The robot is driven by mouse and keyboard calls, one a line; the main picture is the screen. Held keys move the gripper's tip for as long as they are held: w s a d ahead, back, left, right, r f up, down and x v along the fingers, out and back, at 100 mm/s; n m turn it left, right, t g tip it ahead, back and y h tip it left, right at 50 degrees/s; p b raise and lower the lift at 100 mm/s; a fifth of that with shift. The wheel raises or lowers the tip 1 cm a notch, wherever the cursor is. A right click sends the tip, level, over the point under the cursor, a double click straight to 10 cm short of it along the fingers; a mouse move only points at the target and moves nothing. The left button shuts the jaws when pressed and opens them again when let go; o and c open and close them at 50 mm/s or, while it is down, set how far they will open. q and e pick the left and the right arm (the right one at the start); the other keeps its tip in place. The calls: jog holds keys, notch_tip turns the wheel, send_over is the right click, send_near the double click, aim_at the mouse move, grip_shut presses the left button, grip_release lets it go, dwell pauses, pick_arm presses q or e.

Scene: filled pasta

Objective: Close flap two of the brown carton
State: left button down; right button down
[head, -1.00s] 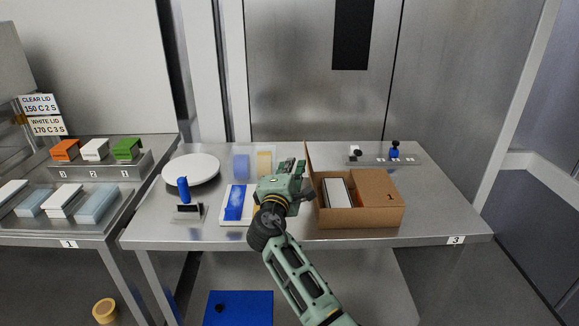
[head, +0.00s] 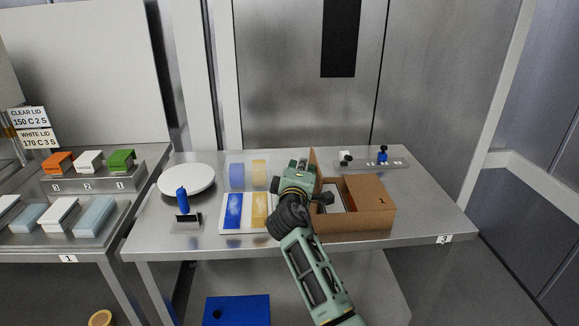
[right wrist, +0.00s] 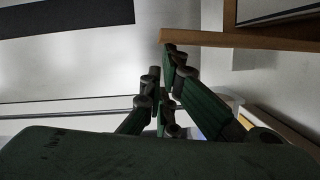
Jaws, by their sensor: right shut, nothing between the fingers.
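The brown carton (head: 362,222) sits on the steel table. Its right flap, marked 1 (head: 370,190), lies folded down over the right part. Its left flap (head: 313,168) stands upright, and the left part is open, with a pale item partly visible inside. My right gripper (head: 303,170) is shut and empty, at the upright flap's left side and partly hiding it. In the right wrist view the shut fingers (right wrist: 165,75) are close to a brown cardboard edge (right wrist: 240,40); I cannot tell if they touch. My left gripper is not in view.
Left of the carton are a white tray (head: 228,231) with blue and yellow pieces, a round white plate (head: 200,180) and a blue-handled tool (head: 182,200). Table right of the carton is clear.

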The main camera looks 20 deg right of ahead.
jog(key=s+d+f+m+y+p, duration=0.1)
jog(key=d+m+p, duration=0.1)
jog(key=d+m, duration=0.1)
jog(key=s+d+f+m+y+p, duration=0.1)
jog(key=d+f+m+p, duration=0.1)
jog(key=d+m, duration=0.2)
jog(key=s+d+f+m+y+p, duration=0.1)
jog(key=d+m+p, duration=0.1)
jog(key=d+m, duration=0.2)
jog(key=shift+s+d+f+g+y+p, duration=0.15)
jog(key=shift+d+g+y+p, duration=0.05)
jog(key=shift+d, duration=0.25)
jog(key=shift+s+d+f+g+y+p, duration=0.15)
jog(key=shift+d+g+y, duration=0.05)
jog(key=shift+d, duration=0.2)
jog(key=shift+s+d+f+m, duration=0.1)
jog(key=shift+d+f+m, duration=0.25)
jog(key=shift+f, duration=0.25)
jog(key=shift+s+d+f+m, duration=0.1)
jog(key=shift+d+f+m, duration=0.2)
jog(key=shift+f, duration=0.3)
